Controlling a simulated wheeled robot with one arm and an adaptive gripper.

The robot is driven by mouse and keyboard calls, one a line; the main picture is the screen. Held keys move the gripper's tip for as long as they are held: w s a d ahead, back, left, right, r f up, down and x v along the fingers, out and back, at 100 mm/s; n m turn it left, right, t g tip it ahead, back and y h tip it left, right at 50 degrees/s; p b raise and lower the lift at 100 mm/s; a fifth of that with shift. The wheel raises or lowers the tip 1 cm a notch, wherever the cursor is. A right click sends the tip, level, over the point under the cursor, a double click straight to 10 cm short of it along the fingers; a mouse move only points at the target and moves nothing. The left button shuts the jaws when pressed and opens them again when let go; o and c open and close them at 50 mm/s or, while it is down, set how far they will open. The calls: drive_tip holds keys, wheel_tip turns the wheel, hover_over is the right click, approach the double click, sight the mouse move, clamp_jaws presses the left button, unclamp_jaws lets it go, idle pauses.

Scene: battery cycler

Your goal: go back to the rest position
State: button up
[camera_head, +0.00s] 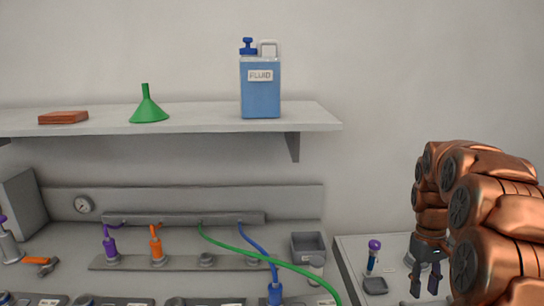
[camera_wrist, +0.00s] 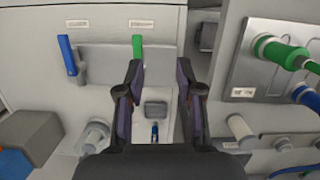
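My gripper (camera_head: 425,288) hangs at the lower right in the head view, fingers pointing down, above the pale surface at the right. A small grey square dish (camera_wrist: 156,108) shows between the fingers, farther off.
A purple-capped tube (camera_head: 373,256) stands left of my gripper, by a dark dish (camera_head: 375,285). A green hose (camera_head: 262,262) crosses the bench. The shelf (camera_head: 200,119) carries a blue fluid can (camera_head: 260,95) and green funnel (camera_head: 148,108). A green plug (camera_wrist: 285,53) shows in the wrist view.

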drive_tip(key=s+a+r, duration=0.3)
drive_tip(key=s+a, duration=0.9)
drive_tip(key=a, duration=0.2)
drive_tip(key=s+a+f, duration=0.2)
drive_tip(key=s+a, duration=0.1)
drive_tip(key=s, duration=0.4)
drive_tip(key=s+a+f, duration=0.2)
drive_tip(key=s+a, duration=0.1)
drive_tip(key=s, duration=0.5)
drive_tip(key=shift+a+m+t, duration=0.3)
drive_tip(key=shift+a+t, duration=0.1)
drive_tip(key=shift+d, duration=0.1)
